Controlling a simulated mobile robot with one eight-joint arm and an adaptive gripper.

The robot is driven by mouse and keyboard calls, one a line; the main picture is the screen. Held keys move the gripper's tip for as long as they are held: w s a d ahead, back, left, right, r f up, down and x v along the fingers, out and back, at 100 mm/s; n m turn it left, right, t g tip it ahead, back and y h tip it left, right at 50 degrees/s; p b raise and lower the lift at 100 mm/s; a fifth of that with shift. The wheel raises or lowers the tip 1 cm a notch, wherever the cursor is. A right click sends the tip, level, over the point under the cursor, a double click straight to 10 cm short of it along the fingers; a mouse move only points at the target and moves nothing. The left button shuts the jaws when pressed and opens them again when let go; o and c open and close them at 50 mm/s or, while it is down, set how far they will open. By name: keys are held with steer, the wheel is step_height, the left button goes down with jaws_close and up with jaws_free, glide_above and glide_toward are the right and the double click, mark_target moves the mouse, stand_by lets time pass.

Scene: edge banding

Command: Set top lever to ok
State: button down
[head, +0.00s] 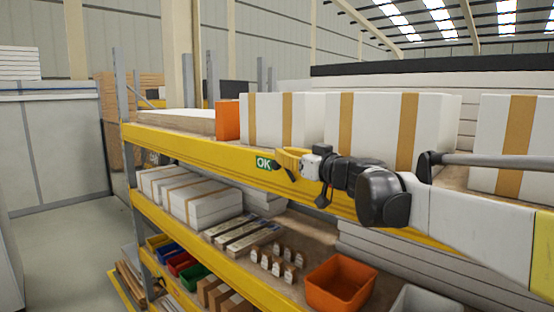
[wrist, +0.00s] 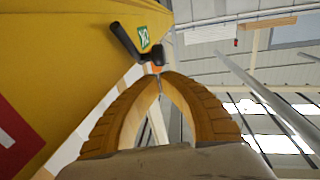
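The top shelf's yellow beam (head: 200,150) carries a green OK label (head: 264,163). In the wrist view, the label (wrist: 144,37) sits beside a black lever (wrist: 124,43), whose handle points up and left. A small orange part (wrist: 154,68) shows near the lever's lower end. In the wrist view, the curved yellow fingers of my gripper (wrist: 161,76) meet at the tips, just below the lever. Whether they touch it I cannot tell.
A red and white label (wrist: 15,128) is on the beam in the wrist view. White boxes (head: 380,125) with tan straps and an orange box (head: 228,120) stand on the top shelf. An orange bin (head: 340,283) is on the shelf below. The floor (head: 65,245) at left is clear.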

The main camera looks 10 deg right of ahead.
steer(key=shift+w+a+f+b, duration=0.2)
steer(key=shift+w+a+b, duration=0.1)
steer(key=shift+w+a, duration=0.2)
steer(key=shift+w, duration=0.15)
steer(key=shift+r, duration=0.1)
stand_by(0.3)
